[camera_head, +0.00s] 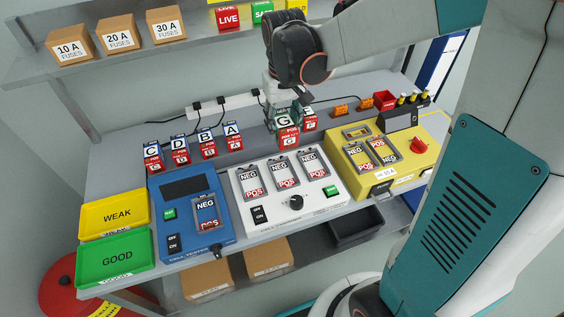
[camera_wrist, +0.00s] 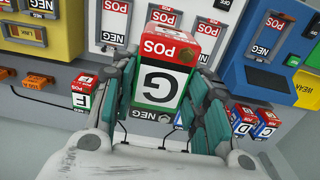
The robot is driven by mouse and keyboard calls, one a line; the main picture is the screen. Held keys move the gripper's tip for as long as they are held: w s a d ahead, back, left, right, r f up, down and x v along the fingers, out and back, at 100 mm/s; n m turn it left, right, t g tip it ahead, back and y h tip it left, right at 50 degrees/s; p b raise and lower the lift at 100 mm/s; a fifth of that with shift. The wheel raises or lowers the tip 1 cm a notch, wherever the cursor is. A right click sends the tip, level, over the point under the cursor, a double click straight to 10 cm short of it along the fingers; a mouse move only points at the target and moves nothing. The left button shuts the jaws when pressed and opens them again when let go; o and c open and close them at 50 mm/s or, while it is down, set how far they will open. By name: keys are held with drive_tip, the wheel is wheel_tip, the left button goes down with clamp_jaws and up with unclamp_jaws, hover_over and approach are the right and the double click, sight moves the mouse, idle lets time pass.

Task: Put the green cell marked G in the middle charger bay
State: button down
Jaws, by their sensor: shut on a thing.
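The green cell marked G (camera_wrist: 163,82) has a white G label, a red POS end and a green NEG end. My gripper (camera_head: 288,106) is shut on it, with one finger on each side in the wrist view. In the head view the cell (camera_head: 288,139) shows below my fingers at the back of the bench, behind the white charger (camera_head: 238,200). I cannot tell whether it touches the bench. The charger has three bays in a row. The middle bay (camera_head: 281,174) has NEG at the far end, POS at the near end, and no cell visible in it.
Cells C, D, B and A (camera_head: 232,140) stand left of G; another cell (camera_head: 309,119) stands close at its right. A blue tester (camera_head: 185,235) and a yellow unit (camera_head: 410,150) flank the charger. WEAK (camera_head: 88,228) and GOOD (camera_head: 88,270) trays lie at left.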

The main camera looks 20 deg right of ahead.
wheel_tip(320, 180, down, 17)
drive_tip(key=b, duration=0.5)
drive_tip(key=shift+w+f, duration=0.1)
drive_tip(key=shift+f, duration=0.05)
drive_tip(key=c, duration=0.9)
unclamp_jaws()
drive_tip(key=shift+c, duration=0.2)
